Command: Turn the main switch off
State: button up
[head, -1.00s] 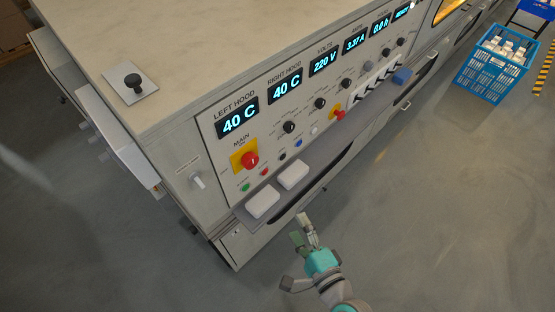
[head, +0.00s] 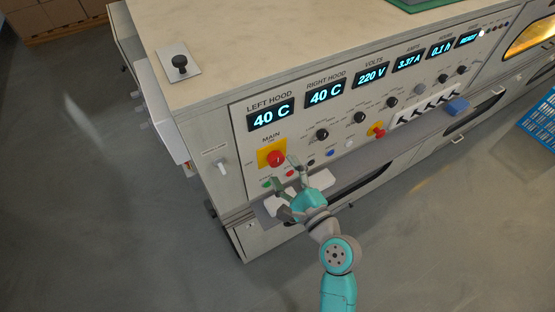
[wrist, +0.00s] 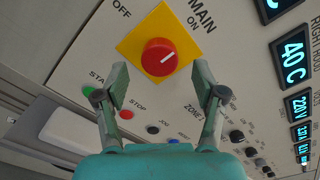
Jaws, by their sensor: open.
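The main switch (head: 275,158) is a red round knob on a yellow square plate, below the MAIN label at the left of the panel. In the wrist view the red knob (wrist: 158,57) shows a white mark pointing toward ON; OFF is printed at the upper left. My gripper (head: 284,172) is open and empty, just in front of the panel, below and right of the knob. In the wrist view its two fingers (wrist: 161,84) stand apart, one on each side below the knob. It does not appear to be touching the knob.
Green START (wrist: 88,91) and red STOP (wrist: 126,114) buttons sit close below the switch. A narrow shelf (head: 376,158) juts out under the panel, with white blocks partly behind my gripper. A white lever (head: 222,168) is at the left. Black knobs (head: 322,134) line the right.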

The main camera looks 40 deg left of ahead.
aim_at(278, 163)
jog(key=shift+x, duration=2.1)
jog(key=c, duration=1.1)
